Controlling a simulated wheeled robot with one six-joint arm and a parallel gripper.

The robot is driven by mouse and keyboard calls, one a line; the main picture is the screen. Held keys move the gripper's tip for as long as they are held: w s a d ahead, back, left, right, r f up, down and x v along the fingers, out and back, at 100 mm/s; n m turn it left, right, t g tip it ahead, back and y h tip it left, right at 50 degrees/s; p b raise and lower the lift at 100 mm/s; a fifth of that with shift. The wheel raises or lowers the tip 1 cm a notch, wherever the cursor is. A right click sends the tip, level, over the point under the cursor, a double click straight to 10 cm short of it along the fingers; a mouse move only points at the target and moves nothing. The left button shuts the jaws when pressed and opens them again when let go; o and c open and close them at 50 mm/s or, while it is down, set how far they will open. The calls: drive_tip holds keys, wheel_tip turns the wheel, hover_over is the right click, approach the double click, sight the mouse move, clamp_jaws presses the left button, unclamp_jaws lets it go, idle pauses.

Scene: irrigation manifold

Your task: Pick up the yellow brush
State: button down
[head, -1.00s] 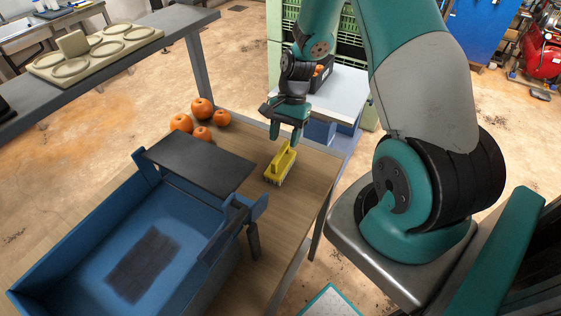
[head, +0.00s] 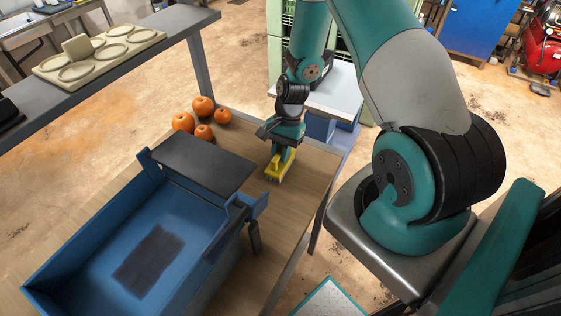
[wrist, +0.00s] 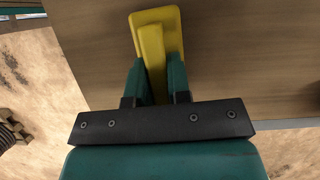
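The yellow brush (head: 275,171) rests on the wooden table (head: 312,170), bristles down, with a raised handle along its top. My gripper (head: 280,156) is right over the brush, pointing down. In the wrist view the brush (wrist: 155,24) runs away from me, and the two green fingers of my gripper (wrist: 155,78) stand on either side of its handle. The fingers are close to the handle's sides. I cannot tell whether they press on it. The near end of the handle is hidden by the gripper body.
A blue bin (head: 75,240) with a dark plate (head: 203,163) at its back edge stands left of the brush. Several orange fruits (head: 203,107) sit at the table's far end. A grey shelf (head: 110,62) crosses the upper left. Bare table lies right of the brush.

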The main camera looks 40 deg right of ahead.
drive_tip(key=shift+r, duration=0.1)
wheel_tip(320, 180, up, 20)
drive_tip(key=b, duration=0.2)
drive_tip(key=shift+b, duration=0.4)
idle(0.4)
